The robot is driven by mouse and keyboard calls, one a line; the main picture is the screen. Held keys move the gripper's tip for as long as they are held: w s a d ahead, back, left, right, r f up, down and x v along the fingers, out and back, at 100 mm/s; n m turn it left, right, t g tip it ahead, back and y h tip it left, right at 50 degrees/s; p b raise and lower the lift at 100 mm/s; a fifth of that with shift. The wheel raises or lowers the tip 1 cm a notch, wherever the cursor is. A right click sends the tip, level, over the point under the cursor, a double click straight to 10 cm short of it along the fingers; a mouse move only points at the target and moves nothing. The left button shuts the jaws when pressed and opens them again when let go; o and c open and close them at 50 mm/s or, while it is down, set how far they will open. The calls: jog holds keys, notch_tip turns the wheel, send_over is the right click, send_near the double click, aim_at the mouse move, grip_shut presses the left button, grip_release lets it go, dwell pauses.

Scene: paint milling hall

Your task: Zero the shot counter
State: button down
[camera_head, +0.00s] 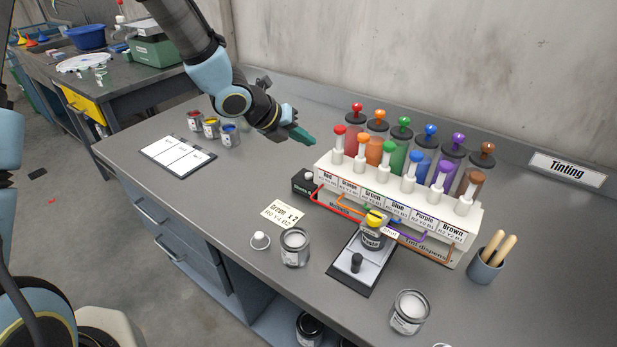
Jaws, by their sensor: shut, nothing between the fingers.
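The tint dispenser (400,205) is a white rack on the grey bench, with several colour-labelled pumps from red to brown. A small black box (303,182) with a pale marking on its front sits at its left end. It may be the shot counter, but its marking is too small to read. A yellow-topped part with a small white tag (390,233), apparently reading "Shot", stands in front of the rack's middle. My gripper (304,137) is shut and empty, above the bench to the left of the red pump and behind the black box. It appears apart from both.
Open grey tins (295,247) and (409,312) stand in front. A card (282,214) reads "Orange x 2". The bench's left middle is clear.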

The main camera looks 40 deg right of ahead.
jog(key=b, duration=0.6)
send_over(306, 180)
notch_tip(306, 180, down, 7)
jog(key=shift+f, duration=0.15)
jog(key=shift+f, duration=0.1)
dwell(1.4)
jog(key=shift+f+b, duration=0.35)
jog(key=shift+b, duration=0.15)
jog(key=shift+f+b, duration=0.45)
jog(key=shift+b, duration=0.05)
dwell(0.6)
jog(key=shift+r, duration=0.1)
jog(key=shift+r+p, duration=0.65)
jog(key=shift+r, duration=0.15)
notch_tip(306, 180, up, 5)
jog(key=p, duration=0.4)
